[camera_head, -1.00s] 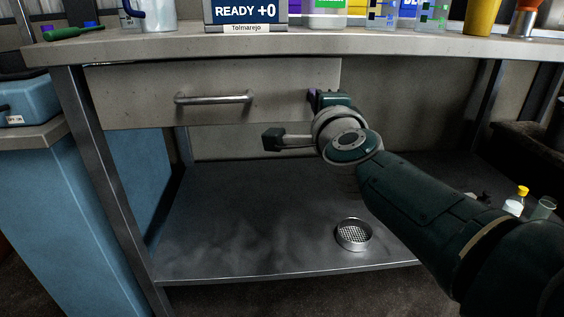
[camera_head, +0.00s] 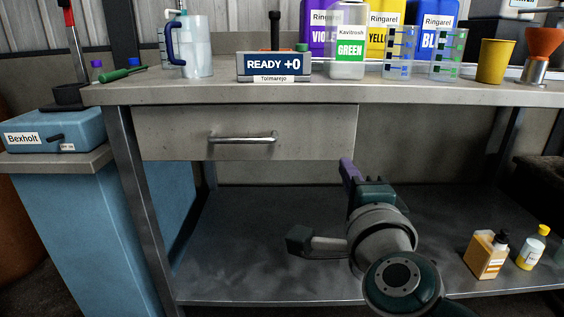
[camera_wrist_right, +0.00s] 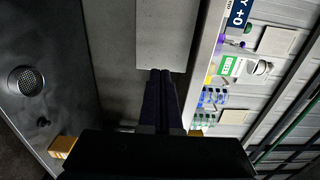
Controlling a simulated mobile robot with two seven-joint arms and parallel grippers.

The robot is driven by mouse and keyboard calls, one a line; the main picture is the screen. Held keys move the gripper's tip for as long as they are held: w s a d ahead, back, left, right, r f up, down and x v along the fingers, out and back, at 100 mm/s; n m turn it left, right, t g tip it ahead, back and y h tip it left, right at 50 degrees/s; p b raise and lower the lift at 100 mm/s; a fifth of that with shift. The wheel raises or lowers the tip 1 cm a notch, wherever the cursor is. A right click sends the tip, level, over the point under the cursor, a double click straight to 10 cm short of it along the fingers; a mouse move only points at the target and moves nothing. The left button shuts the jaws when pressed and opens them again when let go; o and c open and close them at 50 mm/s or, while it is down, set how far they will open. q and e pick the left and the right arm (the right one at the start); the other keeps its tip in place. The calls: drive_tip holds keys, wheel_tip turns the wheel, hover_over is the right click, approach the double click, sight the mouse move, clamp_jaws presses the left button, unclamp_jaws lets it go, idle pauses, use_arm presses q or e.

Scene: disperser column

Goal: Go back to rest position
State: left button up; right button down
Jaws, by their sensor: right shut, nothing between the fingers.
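My right gripper (camera_head: 347,168) is below and to the right of the drawer handle (camera_head: 241,139) in the head view, apart from the closed drawer (camera_head: 180,130). In the right wrist view its two dark fingers (camera_wrist_right: 161,76) lie together, shut and empty, in front of the pale drawer front. My right arm hangs over the lower shelf, and its forearm runs out of the bottom of the picture. My left gripper is not in view.
The workbench (camera_head: 300,92) holds a READY +0 box (camera_head: 273,65), a jug (camera_head: 195,47), canisters and a yellow cup (camera_head: 494,60). The lower shelf (camera_head: 240,235) carries an orange bottle (camera_head: 486,256). A sieve (camera_wrist_right: 26,81) lies there too.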

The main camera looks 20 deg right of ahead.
drive_tip(key=s+a+r+n+g+y+p, duration=0.2)
drive_tip(key=s+a+r+n+y+p, duration=0.3)
drive_tip(key=r+n+p, duration=0.3)
drive_tip(key=s+a+r+n+g+y+p, duration=0.2)
drive_tip(key=s+a+r+n+y+p, duration=0.4)
drive_tip(key=p, duration=0.4)
drive_tip(key=s+d+r+n+g+h+p, duration=0.3)
drive_tip(key=s+r+n+g+p, duration=0.2)
drive_tip(key=s+r+p, duration=0.35)
drive_tip(key=s+d+r+n+g+h+p, duration=0.2)
drive_tip(key=s+d+r+n+g+p, duration=0.25)
drive_tip(key=s+r+p, duration=0.4)
wheel_tip(320, 180, up, 32)
drive_tip(key=s+a+p, duration=0.1)
drive_tip(key=p, duration=3.4)
drive_tip(key=shift+s, duration=0.25)
